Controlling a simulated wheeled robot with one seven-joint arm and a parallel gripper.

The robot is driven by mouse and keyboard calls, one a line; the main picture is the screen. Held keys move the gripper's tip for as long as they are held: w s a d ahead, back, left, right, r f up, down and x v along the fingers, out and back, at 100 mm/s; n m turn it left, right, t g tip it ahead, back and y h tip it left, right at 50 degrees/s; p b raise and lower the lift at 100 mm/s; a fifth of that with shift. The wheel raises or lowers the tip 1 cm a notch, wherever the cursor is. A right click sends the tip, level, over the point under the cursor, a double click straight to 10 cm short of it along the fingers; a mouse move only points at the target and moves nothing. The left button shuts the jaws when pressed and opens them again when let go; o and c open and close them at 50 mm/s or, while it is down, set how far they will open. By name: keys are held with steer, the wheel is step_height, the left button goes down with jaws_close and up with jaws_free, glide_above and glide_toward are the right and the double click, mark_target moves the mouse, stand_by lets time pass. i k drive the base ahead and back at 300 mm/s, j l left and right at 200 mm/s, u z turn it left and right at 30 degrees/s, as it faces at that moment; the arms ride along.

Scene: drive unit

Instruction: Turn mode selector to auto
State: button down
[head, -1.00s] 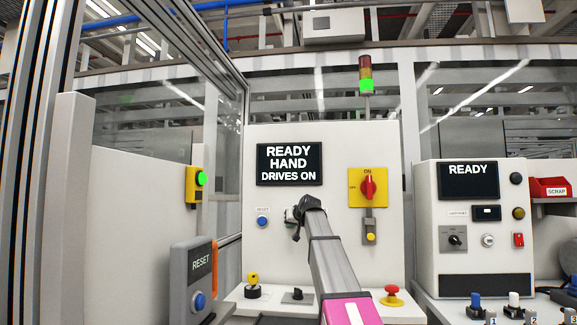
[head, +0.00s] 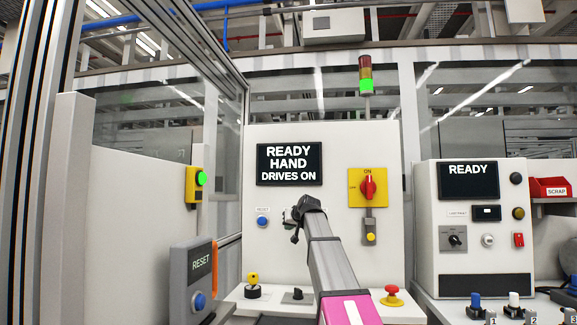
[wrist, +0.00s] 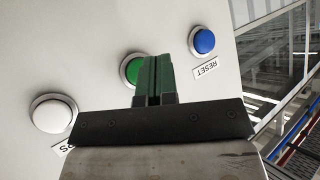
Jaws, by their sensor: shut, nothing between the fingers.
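My gripper (head: 291,215) is shut and empty at the front of the middle white panel, right of the blue RESET button (head: 262,221). In the wrist view the closed fingers (wrist: 157,62) overlap a green button (wrist: 133,70); I cannot tell whether they touch it. The blue button (wrist: 204,40) and a white button (wrist: 52,114) lie on either side. A black rotary knob (head: 297,296) sits on the ledge below, and another black knob (head: 454,239) is on the right panel. No mode label is readable at either. The display (head: 289,164) reads READY, HAND, DRIVES ON.
A red rotary switch (head: 368,187) on a yellow plate and a red emergency button (head: 391,295) are right of my arm. A grey RESET box (head: 194,277) and glass guard bound the left side.

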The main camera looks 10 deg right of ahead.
mark_target(298, 295)
steer(key=k, duration=1)
